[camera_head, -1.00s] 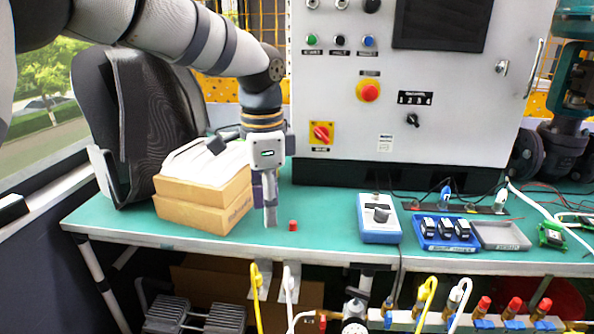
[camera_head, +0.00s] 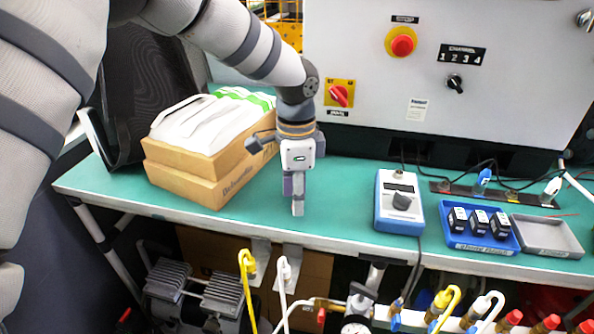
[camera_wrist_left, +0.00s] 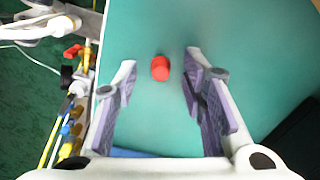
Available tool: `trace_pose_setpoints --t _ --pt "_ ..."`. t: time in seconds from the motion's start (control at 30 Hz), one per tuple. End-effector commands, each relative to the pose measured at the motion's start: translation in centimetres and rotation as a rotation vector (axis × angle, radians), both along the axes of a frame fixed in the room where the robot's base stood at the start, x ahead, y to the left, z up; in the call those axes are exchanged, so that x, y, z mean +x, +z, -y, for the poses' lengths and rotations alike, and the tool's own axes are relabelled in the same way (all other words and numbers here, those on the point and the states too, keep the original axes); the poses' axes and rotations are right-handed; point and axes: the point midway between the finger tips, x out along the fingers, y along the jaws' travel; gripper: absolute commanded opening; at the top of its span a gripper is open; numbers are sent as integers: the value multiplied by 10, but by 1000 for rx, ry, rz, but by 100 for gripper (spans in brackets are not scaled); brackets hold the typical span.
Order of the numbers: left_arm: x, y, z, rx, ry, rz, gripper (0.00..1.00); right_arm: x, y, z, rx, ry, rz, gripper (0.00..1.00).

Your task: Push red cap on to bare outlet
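The red cap (camera_wrist_left: 160,68) stands on the green tabletop in the left wrist view. It lies between the lines of my left gripper's fingers, a little beyond the tips, nearer the left finger. My left gripper (camera_wrist_left: 158,82) is open and empty. In the head view my left gripper (camera_head: 298,208) points down close over the table near its front edge, and the cap is hidden there. Below the edge at right, brass outlets carry red caps (camera_head: 509,318). I cannot make out which outlet is bare. My right gripper is not in view.
Cardboard boxes (camera_head: 195,183) stand left of the gripper. A blue meter (camera_head: 398,222) and a blue tray (camera_head: 455,236) with black blocks stand to the right. Yellow (camera_head: 246,262) and white (camera_head: 283,268) hoses hang below the edge. The tabletop between boxes and meter is mostly clear.

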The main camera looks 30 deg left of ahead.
Motion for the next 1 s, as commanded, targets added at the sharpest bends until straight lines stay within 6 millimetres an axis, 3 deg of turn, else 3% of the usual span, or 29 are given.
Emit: trace_pose_setpoints --t 0.33,0.5,0.67,0.7,0.77,1.0 --pt "0 -6 0 0 0 1 36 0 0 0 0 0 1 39" --pt "0 -6 0 0 0 1 0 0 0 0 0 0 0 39" --pt "0 -6 0 0 0 1 0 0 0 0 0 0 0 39" --pt "0 -6 0 0 0 1 8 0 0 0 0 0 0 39" --pt "0 -6 0 0 0 1 0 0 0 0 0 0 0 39" --pt "0 -5 0 0 0 1 0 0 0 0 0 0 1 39"
